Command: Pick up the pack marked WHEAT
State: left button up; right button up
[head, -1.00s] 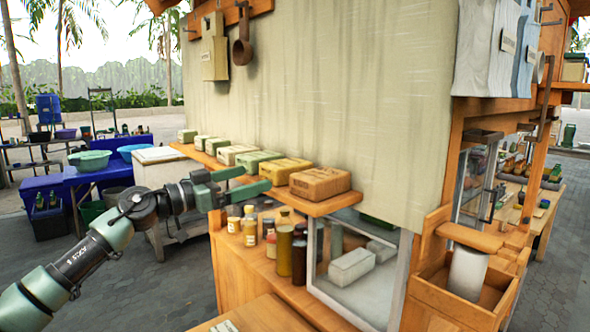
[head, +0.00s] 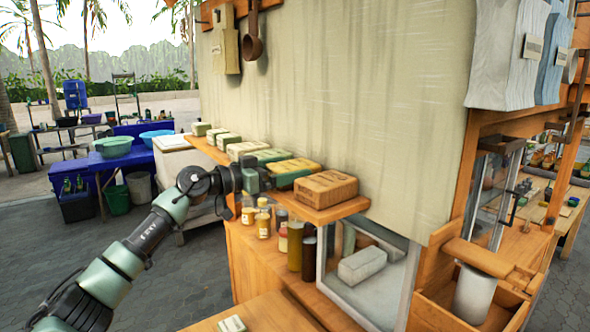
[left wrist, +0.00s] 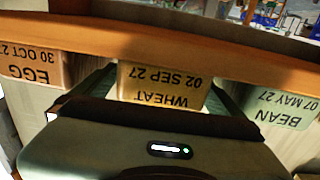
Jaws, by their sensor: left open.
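The WHEAT pack (left wrist: 160,88) shows its pale yellow label end, upside down, in the middle of the left wrist view. In the head view it appears to be the yellow pack (head: 296,168) on the wooden shelf (head: 320,213). My left gripper (head: 273,180) is open at the front end of this pack. In the left wrist view its green fingers (left wrist: 165,85) lie on either side of the pack, and contact cannot be told. The far parts of the fingers are hidden. My right gripper is not in view.
The brown EGG pack (head: 325,188) and the green BEAN pack (left wrist: 280,125) flank it closely. More packs (head: 228,140) continue along the shelf. A cloth wall (head: 350,100) stands behind. Bottles (head: 295,245) and a glass case (head: 365,265) are below the shelf.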

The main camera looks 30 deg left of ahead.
pick_arm(q)
jog(key=shift+s+a, duration=0.15)
jog(key=shift+s, duration=0.15)
jog(key=shift+c, duration=0.7)
jog(key=shift+w, duration=0.1)
jog(key=c, duration=1.4)
jog(key=shift+r, duration=0.1)
jog(key=shift+c, duration=0.2)
